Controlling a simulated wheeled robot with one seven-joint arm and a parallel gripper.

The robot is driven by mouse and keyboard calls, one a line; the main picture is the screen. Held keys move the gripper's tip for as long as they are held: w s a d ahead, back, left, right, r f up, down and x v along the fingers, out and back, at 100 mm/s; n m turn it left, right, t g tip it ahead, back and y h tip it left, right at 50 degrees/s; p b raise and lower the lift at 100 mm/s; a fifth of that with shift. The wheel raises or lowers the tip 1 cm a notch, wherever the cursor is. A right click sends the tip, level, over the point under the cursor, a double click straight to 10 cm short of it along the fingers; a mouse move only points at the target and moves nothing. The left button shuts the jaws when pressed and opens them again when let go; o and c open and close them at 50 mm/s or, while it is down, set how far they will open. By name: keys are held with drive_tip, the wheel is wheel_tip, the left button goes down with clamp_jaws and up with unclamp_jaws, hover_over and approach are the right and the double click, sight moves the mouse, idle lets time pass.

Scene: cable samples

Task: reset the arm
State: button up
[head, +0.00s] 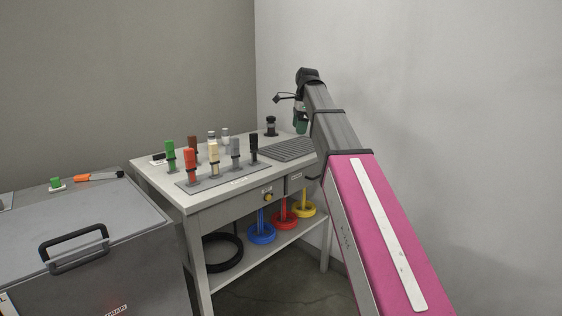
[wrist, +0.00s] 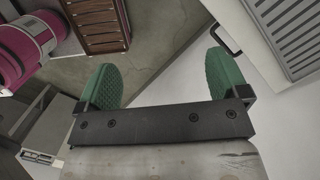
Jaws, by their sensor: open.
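My arm reaches up and away across the right half of the head view. My gripper (wrist: 165,88) shows in the wrist view with its two green finger pads wide apart and nothing between them. Beyond the pads lie the floor and part of a pale surface. In the head view the gripper is mostly hidden behind the arm, with a bit of green (head: 300,122) showing above the table's far right part.
A grey table (head: 160,178) holds several coloured cable samples on a grey mat (head: 222,182). A ridged grey tray (head: 288,149) lies at its right. Coloured rings stand on the lower shelf (head: 275,242). A grey lidded box (head: 120,225) with a black handle stands at left.

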drive_tip(key=s+d+f+n, duration=0.1)
drive_tip(key=d+f+n, duration=0.1)
drive_tip(key=f, duration=0.7)
drive_tip(key=s+d+f+n, duration=0.2)
drive_tip(key=f, duration=0.7)
drive_tip(key=s+d+f+n, duration=0.2)
drive_tip(key=s+f+n, duration=0.2)
drive_tip(key=s+f, duration=0.3)
drive_tip(key=s+d+f+n+h, duration=0.1)
drive_tip(key=s+d+f+n, duration=0.2)
drive_tip(key=s+f, duration=0.4)
drive_tip(key=s+d+f+n, duration=0.3)
drive_tip(key=s+f+n, duration=0.3)
drive_tip(key=f, duration=1.2)
drive_tip(key=shift+s+f+h, duration=0.2)
drive_tip(key=shift+s+h, duration=0.1)
drive_tip(key=shift+s, duration=0.15)
